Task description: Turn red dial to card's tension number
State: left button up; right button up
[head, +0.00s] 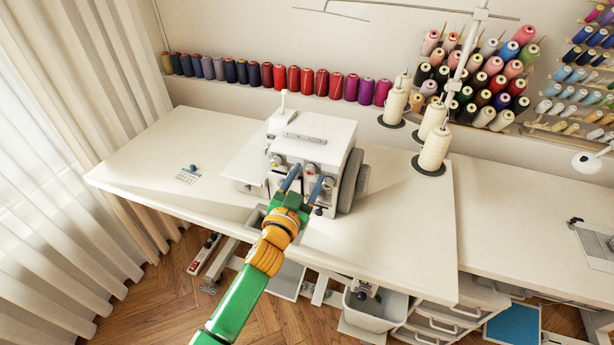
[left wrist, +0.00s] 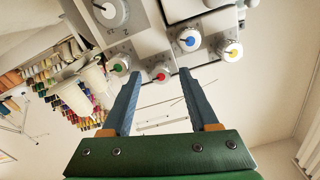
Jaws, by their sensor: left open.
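The sewing machine (head: 318,135) stands on the white table. In the left wrist view its front carries white dials with coloured centres: the red dial (left wrist: 161,75), a green dial (left wrist: 118,67), a blue dial (left wrist: 188,41) and a yellow dial (left wrist: 232,52). My left gripper (head: 303,183) is open at the machine's front. In the left wrist view its blue fingers (left wrist: 159,74) stand on either side of the red dial; I cannot tell whether they touch it. A small card (head: 186,177) lies on the table to the left, its number too small to read.
A small blue item (head: 193,167) lies by the card. Thread cones (head: 433,150) stand right of the machine, with a thread stand pole above. Spools line the wall ledge (head: 280,78). The table's left part is mostly clear.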

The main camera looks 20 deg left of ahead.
pick_arm(q)
grip_shut()
dwell(0.4)
jog(key=shift+m, duration=2.8)
grip_release()
